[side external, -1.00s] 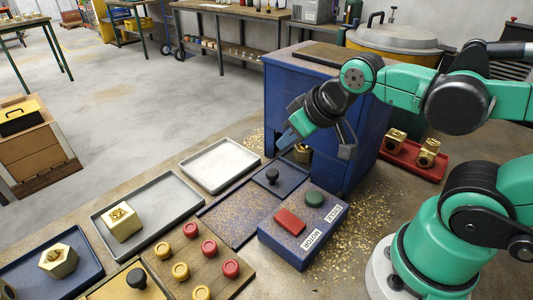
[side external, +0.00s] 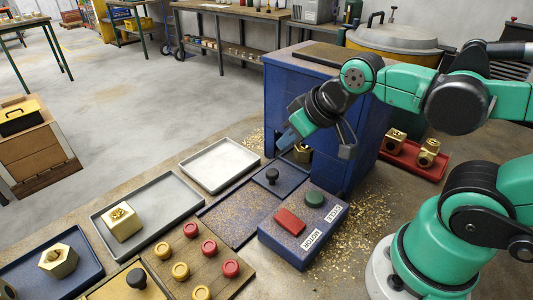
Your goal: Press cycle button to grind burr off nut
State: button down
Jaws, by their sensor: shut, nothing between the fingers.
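A blue control box (side external: 302,232) stands on the table with a green round button (side external: 315,199) beside the label CYCLE. A red rectangular button (side external: 290,221) sits beside a second label, which seems to read MOTOR. My gripper (side external: 322,128) is shut and empty, in front of the blue machine cabinet (side external: 356,168). It is above and behind the control box, clear of both buttons. A brass nut (side external: 302,153) shows partly in the cabinet opening, behind and below my gripper; any burr on it cannot be made out.
A black-knobbed slide plate (side external: 272,178) lies left of the cabinet. Brass nuts sit in a grey tray (side external: 176,193), a blue tray (side external: 90,262) and a red tray (side external: 408,166). A white tray (side external: 219,163) is empty. A board (side external: 205,278) carries red and yellow rings. Brass chips litter the table.

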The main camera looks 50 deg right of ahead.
jog(key=r+m+g+h, duration=0.2)
jog(key=m+g+h, duration=0.3)
jog(key=m+h, duration=0.3)
send_over(313, 200)
jog(key=n+h, duration=0.1)
jog(key=shift+f, duration=0.15)
jog(key=shift+f, duration=4.45)
jog(key=shift+f, duration=0.1)
jog(key=shift+f, duration=0.3)
